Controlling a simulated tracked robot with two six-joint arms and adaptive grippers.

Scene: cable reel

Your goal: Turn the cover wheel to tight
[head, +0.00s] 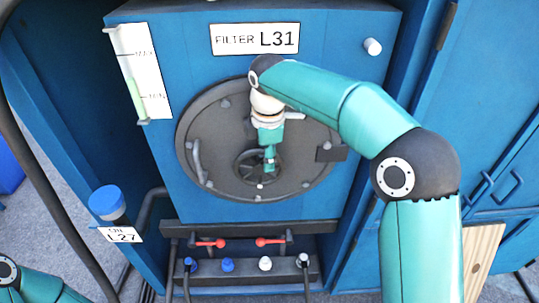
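The round dark filter cover (212,125) is on the front of the blue cabinet. The small dark cover wheel (239,172) sits in its lower middle. My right gripper (268,163) reaches down over the wheel from above, its fingers at the wheel's middle and hiding part of it. Whether the fingers are closed on the wheel or only beside it is too small to tell. My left arm shows only as a teal link in the lower left corner, and its gripper is out of the picture.
A label reading "FILTER L31" (254,39) is above the cover, with a level gauge (140,72) at its left. Red valve levers (209,243) and several capped ports (227,264) lie below. A blue-capped filler labelled L27 (107,202) stands at the left.

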